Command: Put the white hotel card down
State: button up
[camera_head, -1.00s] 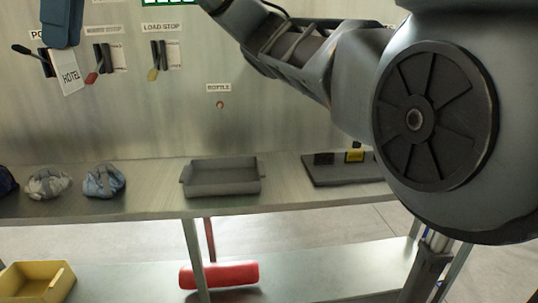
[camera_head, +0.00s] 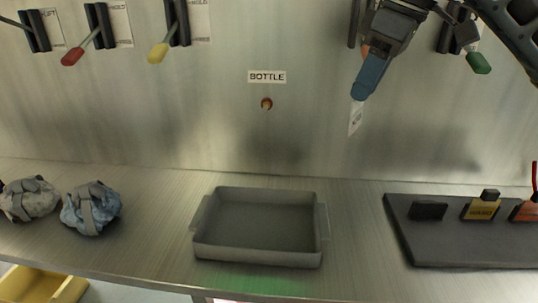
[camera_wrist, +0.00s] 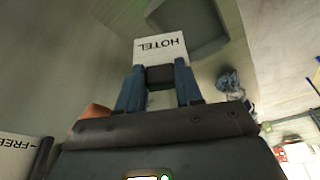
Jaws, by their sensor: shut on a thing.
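The white hotel card (camera_head: 355,118) hangs from the tips of my gripper (camera_head: 362,92), above the bench and close to the metal back wall. In the wrist view the card (camera_wrist: 161,47) reads HOTEL upside down, and its near edge is between the two blue fingers of my gripper (camera_wrist: 160,72). The gripper is shut on the card and points downward. The card touches nothing else that I can see.
A grey tray (camera_head: 258,254) stands on the bench (camera_head: 150,240), left of and below the card. A dark board (camera_head: 460,250) with small stands is at right. Two wrapped bundles, one grey (camera_head: 28,198) and one blue (camera_head: 92,208), lie at left. Levers line the wall.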

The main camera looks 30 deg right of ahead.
jog(key=shift+n+y, duration=0.3)
jog(key=shift+n, duration=0.4)
jog(key=shift+w+a+f+b, duration=0.2)
jog(key=shift+w+a+f, duration=0.9)
jog(key=shift+a+f, duration=2.35)
jog(key=shift+w+a+f+b, duration=0.25)
jog(key=shift+w+a+f, duration=1.3)
jog(key=shift+f, duration=3.4)
jog(key=shift+w+a+f+b, duration=0.2)
jog(key=shift+w+a+f, duration=0.5)
jog(key=shift+a+f, duration=2.95)
jog(key=shift+d+f, duration=0.55)
jog(key=shift+f, duration=0.1)
jog(key=o, duration=1.1)
jog(key=v, duration=1.2)
jog(key=shift+s, duration=0.15)
